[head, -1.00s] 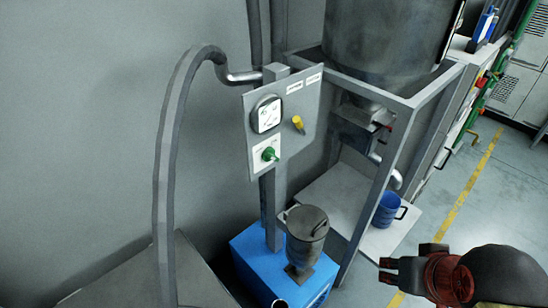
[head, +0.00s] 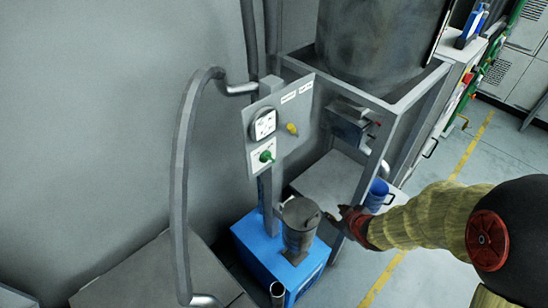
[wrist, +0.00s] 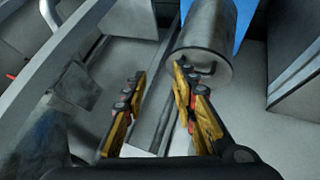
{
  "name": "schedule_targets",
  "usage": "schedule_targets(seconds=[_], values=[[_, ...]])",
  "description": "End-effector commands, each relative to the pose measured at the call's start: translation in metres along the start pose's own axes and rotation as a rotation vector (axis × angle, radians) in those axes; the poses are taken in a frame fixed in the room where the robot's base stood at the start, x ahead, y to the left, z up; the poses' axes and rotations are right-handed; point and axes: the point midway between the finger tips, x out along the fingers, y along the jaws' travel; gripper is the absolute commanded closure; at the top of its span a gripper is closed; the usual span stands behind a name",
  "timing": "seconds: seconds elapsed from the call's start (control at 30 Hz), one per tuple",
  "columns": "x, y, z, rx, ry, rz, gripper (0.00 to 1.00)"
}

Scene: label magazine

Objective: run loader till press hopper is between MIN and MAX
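A grey control panel (head: 300,110) on a post carries a round white dial (head: 263,124), a yellow knob (head: 291,128) and a green knob (head: 266,156). Its labels are too small to read. A large grey drum-shaped hopper (head: 375,40) sits in a metal frame behind it. A lidded grey canister (head: 299,222) stands on a blue base (head: 262,255) below the panel; its top also shows in the wrist view (wrist: 200,50). My gripper (head: 335,216) is just right of the canister. In the wrist view its fingers (wrist: 159,75) are apart with nothing between them. I see no MIN or MAX marks.
The frame's front leg (head: 378,145) rises near my gripper. A grey hose (head: 181,180) arches at left. Floor at right is open.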

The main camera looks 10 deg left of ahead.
Motion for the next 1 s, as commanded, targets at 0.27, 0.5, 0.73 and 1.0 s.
schedule_targets(seconds=[0.27,0.5,0.73,1.0], values=[[0.003,-0.042,-0.102,-0.266,0.514,-0.025,0.72],[-0.059,-0.048,-0.182,-0.402,0.905,0.048,0.72],[-0.078,-0.047,-0.202,-0.437,1.005,0.095,0.72],[-0.057,-0.052,-0.233,-0.440,1.004,0.095,0.72]])
